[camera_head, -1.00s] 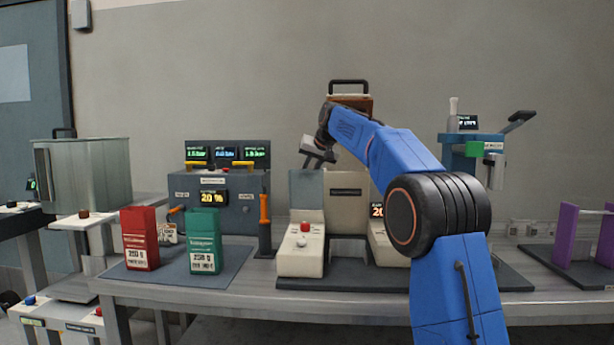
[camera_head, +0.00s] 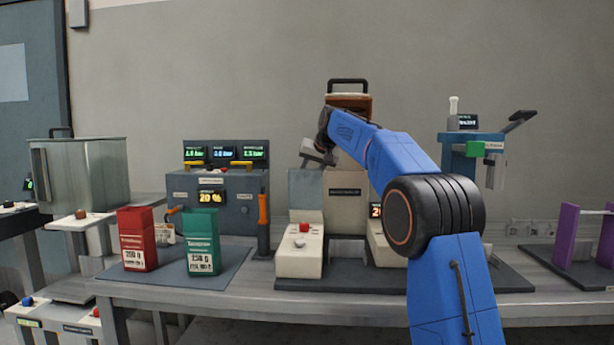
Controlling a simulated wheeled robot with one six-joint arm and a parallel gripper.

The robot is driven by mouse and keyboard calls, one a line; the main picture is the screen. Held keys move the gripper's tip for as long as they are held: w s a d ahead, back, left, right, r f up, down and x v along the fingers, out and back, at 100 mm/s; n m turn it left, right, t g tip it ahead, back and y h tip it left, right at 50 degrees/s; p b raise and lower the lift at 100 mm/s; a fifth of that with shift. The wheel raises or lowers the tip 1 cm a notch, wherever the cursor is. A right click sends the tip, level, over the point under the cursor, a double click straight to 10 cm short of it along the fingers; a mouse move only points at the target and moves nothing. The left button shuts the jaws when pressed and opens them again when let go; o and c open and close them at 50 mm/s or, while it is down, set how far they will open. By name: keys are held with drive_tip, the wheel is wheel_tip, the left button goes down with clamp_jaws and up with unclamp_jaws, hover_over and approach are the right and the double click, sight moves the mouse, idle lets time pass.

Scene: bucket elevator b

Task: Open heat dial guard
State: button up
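A grey, partly see-through flap (camera_head: 305,190), which looks like the heat dial guard, stands upright at the back of a cream control box (camera_head: 299,258). The box has a red knob (camera_head: 304,228) and a small light knob on its top, both uncovered. My gripper (camera_head: 312,158) is at the upper edge of the flap, pointing down and left. I cannot tell whether it touches the flap. Its fingers are small and seen from the side, so their opening is unclear. I see nothing held in it.
A cream machine body (camera_head: 346,203) stands right of the flap, partly behind my arm. A grey panel machine (camera_head: 225,200) with an orange handle (camera_head: 263,222) stands left. Red (camera_head: 137,240) and green (camera_head: 202,243) packs stand on a mat. The air above the packs is clear.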

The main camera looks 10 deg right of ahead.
sight(311, 170)
drive_tip(key=shift+s+r, duration=0.25)
drive_tip(key=shift+r, duration=0.25)
drive_tip(key=shift+v, duration=1.1)
drive_tip(key=o, duration=0.8)
drive_tip(key=s+d, duration=0.1)
drive_tip(key=s, duration=0.4)
drive_tip(key=s+d, duration=0.1)
drive_tip(key=s, duration=0.2)
drive_tip(key=shift+d+f, duration=0.1)
drive_tip(key=shift+d, duration=0.25)
drive_tip(key=shift+s+d, duration=0.25)
drive_tip(key=shift+s, duration=0.3)
drive_tip(key=shift+s+d, duration=0.3)
drive_tip(key=shift+s, duration=0.25)
drive_tip(key=c, duration=0.8)
drive_tip(key=shift+s+d, duration=0.1)
drive_tip(key=shift+s, duration=0.7)
